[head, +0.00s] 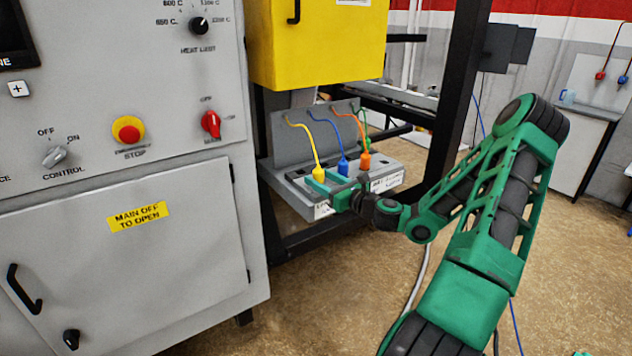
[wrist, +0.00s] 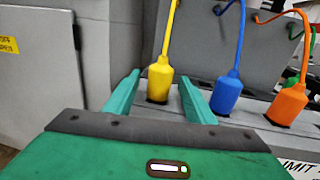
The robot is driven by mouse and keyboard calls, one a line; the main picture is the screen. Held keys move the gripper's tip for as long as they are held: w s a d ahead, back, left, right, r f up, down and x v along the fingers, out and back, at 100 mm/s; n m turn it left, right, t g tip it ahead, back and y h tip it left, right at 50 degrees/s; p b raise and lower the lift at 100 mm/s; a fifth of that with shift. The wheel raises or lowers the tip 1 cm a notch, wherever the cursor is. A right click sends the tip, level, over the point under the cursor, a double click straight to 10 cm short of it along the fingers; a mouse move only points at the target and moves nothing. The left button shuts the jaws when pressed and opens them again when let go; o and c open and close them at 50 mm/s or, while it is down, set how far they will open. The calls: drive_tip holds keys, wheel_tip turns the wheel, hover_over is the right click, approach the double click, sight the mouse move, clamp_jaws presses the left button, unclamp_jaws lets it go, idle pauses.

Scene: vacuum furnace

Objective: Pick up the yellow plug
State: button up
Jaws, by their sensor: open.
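The yellow plug (head: 318,174) stands upright in a grey socket panel (head: 298,196), with a yellow cable rising from its top. In the wrist view the yellow plug (wrist: 160,80) shows between and just beyond my green fingertips. My gripper (head: 322,187) is at the front of the panel, close to the plug; it also shows in the wrist view (wrist: 158,92), open, with one finger on each side of the plug. The fingers appear apart from the plug. Its lower end sits at a dark socket opening.
A blue plug (wrist: 229,93) stands close to the right finger, and an orange plug (wrist: 288,102) is farther right. A green cable (head: 366,122) is behind them. A yellow box (head: 317,45) hangs above. The grey furnace cabinet (head: 110,180) is at left, and a black frame post (head: 460,75) at right.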

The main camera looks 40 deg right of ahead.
drive_tip(key=shift+w+a, duration=0.1)
drive_tip(key=shift+w, duration=0.65)
drive_tip(key=shift+c, duration=0.4)
drive_tip(key=c, duration=1.1)
drive_tip(key=shift+r, duration=0.15)
